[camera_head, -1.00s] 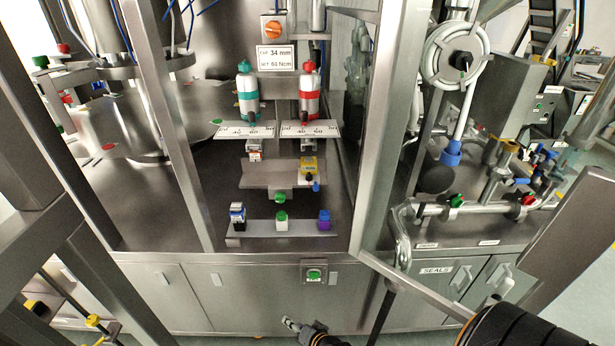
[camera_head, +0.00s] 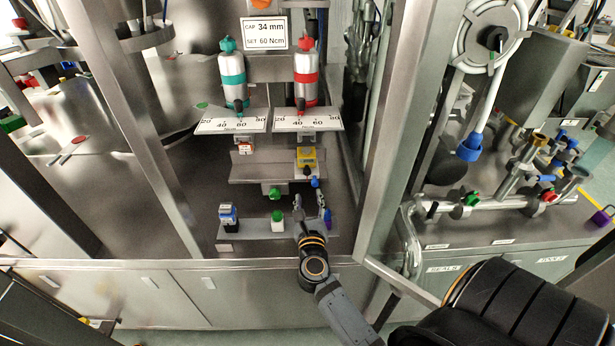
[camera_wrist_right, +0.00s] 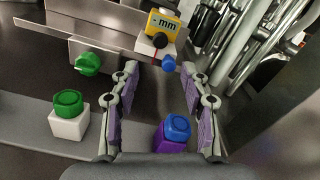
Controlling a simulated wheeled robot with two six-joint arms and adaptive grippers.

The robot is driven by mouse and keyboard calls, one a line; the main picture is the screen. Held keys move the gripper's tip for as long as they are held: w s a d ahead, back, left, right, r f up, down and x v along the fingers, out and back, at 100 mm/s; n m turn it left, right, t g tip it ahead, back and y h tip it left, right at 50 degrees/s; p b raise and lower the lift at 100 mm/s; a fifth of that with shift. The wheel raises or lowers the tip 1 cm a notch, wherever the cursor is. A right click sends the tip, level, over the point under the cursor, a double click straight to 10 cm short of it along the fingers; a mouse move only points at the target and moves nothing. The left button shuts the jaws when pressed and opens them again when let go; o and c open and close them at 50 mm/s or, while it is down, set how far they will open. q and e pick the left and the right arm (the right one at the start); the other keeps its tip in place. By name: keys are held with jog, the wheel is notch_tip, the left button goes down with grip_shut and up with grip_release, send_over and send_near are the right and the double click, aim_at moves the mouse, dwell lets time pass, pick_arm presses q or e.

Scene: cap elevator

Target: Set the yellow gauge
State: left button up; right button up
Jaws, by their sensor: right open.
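The yellow gauge (camera_head: 306,155) sits at the right end of the upper steel shelf. It also shows in the right wrist view (camera_wrist_right: 163,25), its display reading "- mm". A black knob (camera_wrist_right: 160,40) and a blue knob (camera_wrist_right: 169,63) are on its front. My right gripper (camera_head: 310,202) is open and empty, in front of and below the gauge, over the lower shelf. In the wrist view its fingers (camera_wrist_right: 160,75) point up toward the gauge, with the blue knob just beyond the gap. A sign (camera_head: 264,33) reads cap 34 mm, set 60 Ncm. My left gripper is not in view.
On the lower shelf (camera_head: 255,233) stand a dark bottle (camera_head: 228,217), a white green-capped one (camera_head: 277,223) and a purple blue-capped one (camera_wrist_right: 177,135), close under my fingers. A green knob (camera_wrist_right: 88,64) is left of them. Cabinet posts (camera_head: 385,130) flank the opening.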

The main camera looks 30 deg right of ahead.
aim_at(307, 175)
jog(key=p+x, duration=0.1)
jog(key=x, duration=0.8)
jog(key=shift+w+d+r, duration=0.1)
jog(key=shift+w, duration=0.15)
grip_shut()
